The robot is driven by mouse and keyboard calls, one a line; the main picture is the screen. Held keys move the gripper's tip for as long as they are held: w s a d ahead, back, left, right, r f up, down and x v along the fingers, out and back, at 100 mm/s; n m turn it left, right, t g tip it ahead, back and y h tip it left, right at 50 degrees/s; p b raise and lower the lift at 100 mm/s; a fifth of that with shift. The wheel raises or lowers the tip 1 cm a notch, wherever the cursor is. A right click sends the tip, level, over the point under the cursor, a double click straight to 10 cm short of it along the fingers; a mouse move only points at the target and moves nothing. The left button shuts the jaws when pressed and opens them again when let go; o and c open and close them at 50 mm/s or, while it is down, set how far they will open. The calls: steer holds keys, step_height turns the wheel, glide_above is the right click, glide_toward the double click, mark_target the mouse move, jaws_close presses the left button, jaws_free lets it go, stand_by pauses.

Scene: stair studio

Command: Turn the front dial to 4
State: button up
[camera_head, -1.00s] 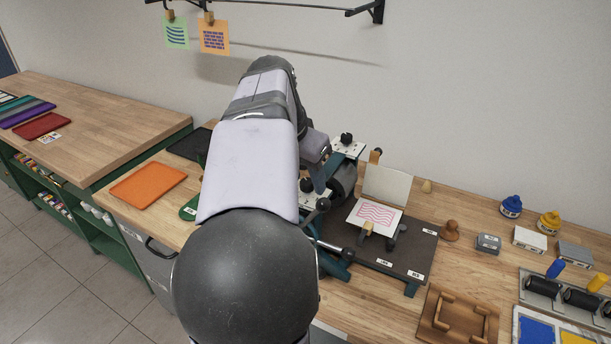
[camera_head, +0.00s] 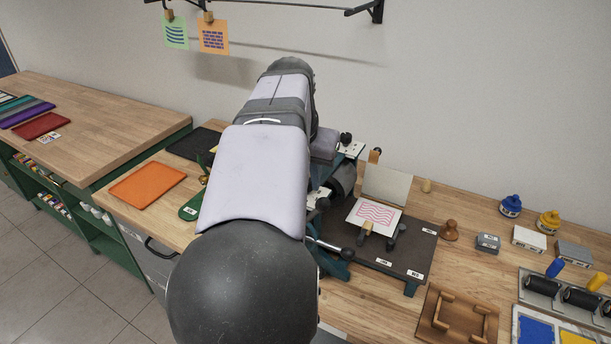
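The press (camera_head: 343,180) stands on the wooden bench, partly hidden behind my arm. At its back, a white plate (camera_head: 352,150) carries a black knob (camera_head: 346,138). At its front, another pale plate (camera_head: 314,196) shows only in part beside my arm. The front dial on it is hidden, so its setting cannot be read. My arm reaches over the left part of the press. My gripper is hidden behind my own arm links, so I cannot see its fingers or whether it touches anything.
A handle with a black knob (camera_head: 347,254) sticks out at the press's front. A print with red wavy lines (camera_head: 373,214) lies on the press bed. An orange tray (camera_head: 147,185) is at left. A wooden frame (camera_head: 458,315), a stamp (camera_head: 449,230) and ink bottles (camera_head: 511,205) are at right.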

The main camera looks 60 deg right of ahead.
steer(key=n+t, duration=0.1)
steer(key=n, duration=0.2)
steer(key=n+t+y, duration=0.1)
steer(key=n, duration=0.2)
steer(key=shift+s+d+p, duration=0.15)
steer(key=shift+p, duration=0.25)
steer(key=shift+n, duration=0.4)
steer(key=o, duration=1)
steer(key=v, duration=0.7)
steer(key=shift+s+r, duration=0.1)
steer(key=shift+r, duration=0.1)
